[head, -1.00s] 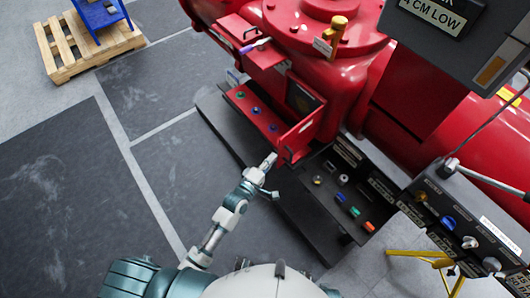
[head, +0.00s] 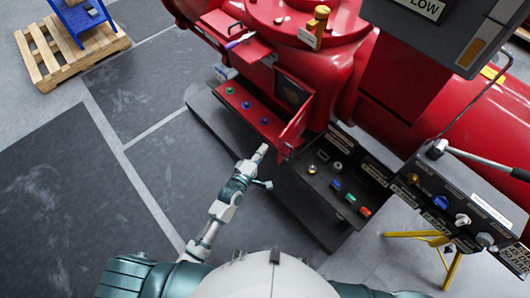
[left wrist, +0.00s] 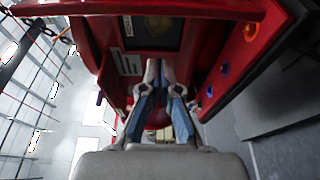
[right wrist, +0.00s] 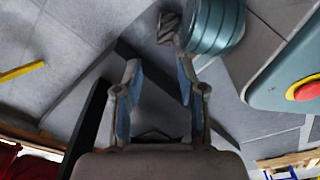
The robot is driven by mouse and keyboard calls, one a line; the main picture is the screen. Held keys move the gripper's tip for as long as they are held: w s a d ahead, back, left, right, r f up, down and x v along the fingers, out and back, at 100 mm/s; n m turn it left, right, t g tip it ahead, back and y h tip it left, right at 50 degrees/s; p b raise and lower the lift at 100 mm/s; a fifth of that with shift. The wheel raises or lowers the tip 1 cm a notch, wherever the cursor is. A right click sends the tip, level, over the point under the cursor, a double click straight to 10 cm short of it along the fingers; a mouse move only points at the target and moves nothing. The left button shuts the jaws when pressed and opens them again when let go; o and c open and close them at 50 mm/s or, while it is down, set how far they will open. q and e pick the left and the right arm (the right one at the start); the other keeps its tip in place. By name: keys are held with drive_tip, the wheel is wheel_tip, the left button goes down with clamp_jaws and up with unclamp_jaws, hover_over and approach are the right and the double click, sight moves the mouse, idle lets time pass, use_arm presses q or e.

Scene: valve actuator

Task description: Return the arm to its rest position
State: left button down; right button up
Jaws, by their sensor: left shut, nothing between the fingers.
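My left arm reaches up from the bottom in the head view. Its gripper (head: 261,153) is beside the open red panel door of the red valve actuator (head: 335,75), with no clear contact to be seen. In the left wrist view the left fingers (left wrist: 160,72) are together at the tips and empty, facing the red actuator housing (left wrist: 225,35). My right gripper is out of the head view. In the right wrist view its fingers (right wrist: 159,75) are apart and empty above the grey floor, with teal parts of my own body close by.
A black control box (head: 345,190) with coloured buttons stands right of the left gripper. Another panel with knobs (head: 465,215) is at the right, near a yellow stand (head: 432,240). A wooden pallet (head: 70,50) lies at the upper left. The floor at left is clear.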

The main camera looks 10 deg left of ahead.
use_arm(q)
drive_tip(key=s, duration=1)
drive_tip(key=s+a+f+m+g+y, duration=0.1)
drive_tip(key=s+a+f+m+g, duration=0.1)
drive_tip(key=f, duration=0.7)
drive_tip(key=s+a+f+m+g+y, duration=0.1)
drive_tip(key=s+a+f+m+g, duration=0.15)
drive_tip(key=f, duration=0.55)
drive_tip(key=s+a+f+m+g+y, duration=0.1)
drive_tip(key=s+a+f+m+g, duration=0.15)
drive_tip(key=f, duration=0.65)
drive_tip(key=s+a+f+m+g+y, duration=0.2)
drive_tip(key=s+a+f+m+g, duration=0.2)
drive_tip(key=s+f, duration=0.6)
drive_tip(key=s+a+f+m+g+y, duration=0.1)
drive_tip(key=s+a+f+m+g, duration=0.3)
drive_tip(key=s+f, duration=0.6)
drive_tip(key=shift+s+a+m+y, duration=0.3)
drive_tip(key=shift+s+a+y, duration=0.15)
drive_tip(key=shift+s, duration=1.55)
use_arm(e)
drive_tip(key=shift+s+a, duration=0.25)
drive_tip(key=shift+a, duration=0.4)
